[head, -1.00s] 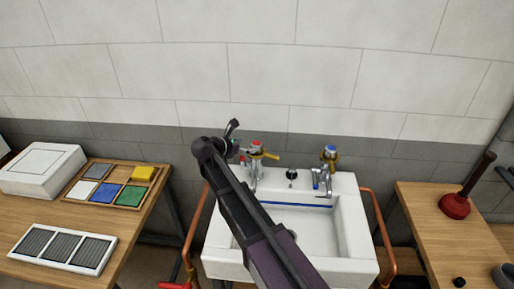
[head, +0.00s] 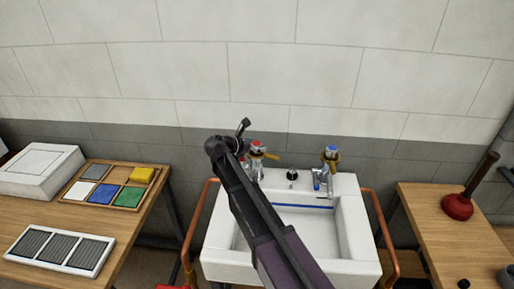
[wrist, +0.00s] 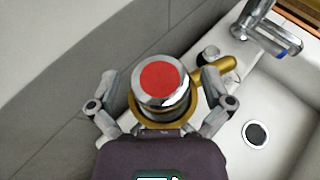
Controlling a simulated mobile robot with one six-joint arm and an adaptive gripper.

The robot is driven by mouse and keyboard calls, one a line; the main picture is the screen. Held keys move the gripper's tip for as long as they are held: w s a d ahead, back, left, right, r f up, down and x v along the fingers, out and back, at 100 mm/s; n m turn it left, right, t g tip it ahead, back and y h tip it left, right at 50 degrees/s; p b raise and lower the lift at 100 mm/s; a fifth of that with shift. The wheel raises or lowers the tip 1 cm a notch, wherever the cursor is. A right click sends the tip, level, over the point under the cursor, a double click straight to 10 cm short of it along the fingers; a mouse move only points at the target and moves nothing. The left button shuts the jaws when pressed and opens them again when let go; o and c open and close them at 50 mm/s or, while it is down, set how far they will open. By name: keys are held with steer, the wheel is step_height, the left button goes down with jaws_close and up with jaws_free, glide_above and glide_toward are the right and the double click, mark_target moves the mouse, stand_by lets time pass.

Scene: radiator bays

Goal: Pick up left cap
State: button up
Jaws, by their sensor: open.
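The left cap (head: 258,146) is a chrome cap with a red top on the left tap of the sink. In the wrist view the left cap (wrist: 160,84) sits upright above a brass-coloured collar with a lever. My gripper (wrist: 158,88) is open, with one finger on each side of the cap and gaps on both sides. In the head view my gripper (head: 242,139) is at the left tap, and my arm hides part of the tap's body. I cannot tell the fingers' height against the cap.
A left bench (head: 30,215) holds trays and a white box. A right bench (head: 425,215) holds a plunger (head: 458,206). The tiled wall is close behind.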

mark_target(257, 143)
stand_by(0.3)
steer(key=c, duration=1.1)
steer(key=shift+c, duration=0.2)
steer(key=shift+r, duration=0.2)
step_height(257, 143, up, 3)
steer(key=p, duration=0.3)
steer(key=s+r+p, duration=0.1)
steer(key=s+p, duration=0.1)
steer(key=s, duration=1.4)
steer(key=shift+r, duration=0.3)
